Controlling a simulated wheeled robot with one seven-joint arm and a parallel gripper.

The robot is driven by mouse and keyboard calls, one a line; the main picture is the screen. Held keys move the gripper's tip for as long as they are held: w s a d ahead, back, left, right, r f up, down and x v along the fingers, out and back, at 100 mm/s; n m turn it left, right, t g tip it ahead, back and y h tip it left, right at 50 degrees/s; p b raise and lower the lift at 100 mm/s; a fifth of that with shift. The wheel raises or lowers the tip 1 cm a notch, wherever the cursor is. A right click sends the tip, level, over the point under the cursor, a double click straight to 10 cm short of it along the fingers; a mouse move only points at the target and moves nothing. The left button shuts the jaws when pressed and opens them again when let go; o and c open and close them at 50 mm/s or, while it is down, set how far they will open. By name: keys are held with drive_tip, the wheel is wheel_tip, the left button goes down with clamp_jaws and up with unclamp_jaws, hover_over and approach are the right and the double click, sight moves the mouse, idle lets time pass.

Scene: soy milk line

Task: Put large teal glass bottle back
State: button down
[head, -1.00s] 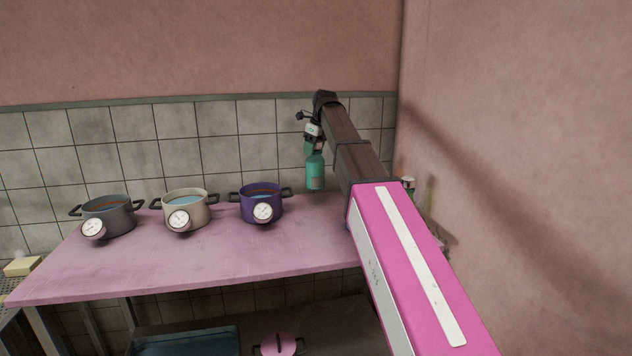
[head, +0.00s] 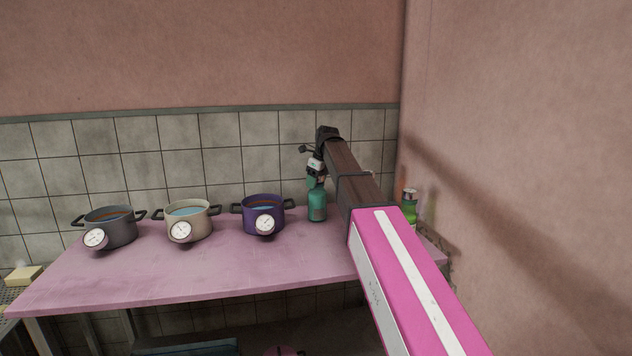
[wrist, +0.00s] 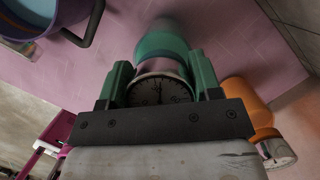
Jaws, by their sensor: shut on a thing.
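The large teal glass bottle (head: 317,206) is upright at the back of the pink table (head: 190,270), to the right of the purple pot. Its base looks at or very near the tabletop; I cannot tell if it touches. My gripper (head: 316,181) is shut on the bottle's upper part from above. In the wrist view the bottle (wrist: 163,45) is between the two green fingers of my gripper (wrist: 162,78), and a round dial shows between them. My arm hides the table's right part.
A purple pot (head: 262,219), a beige pot (head: 187,224) and a grey pot (head: 112,232), each with a gauge, stand left of the bottle. A green bottle (head: 409,207) stands to the right. An orange object (wrist: 248,100) is near the fingers. The table's front is clear.

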drive_tip(key=shift+c, duration=1.5)
unclamp_jaws()
drive_tip(key=v, duration=1.2)
drive_tip(key=shift+r, duration=0.1)
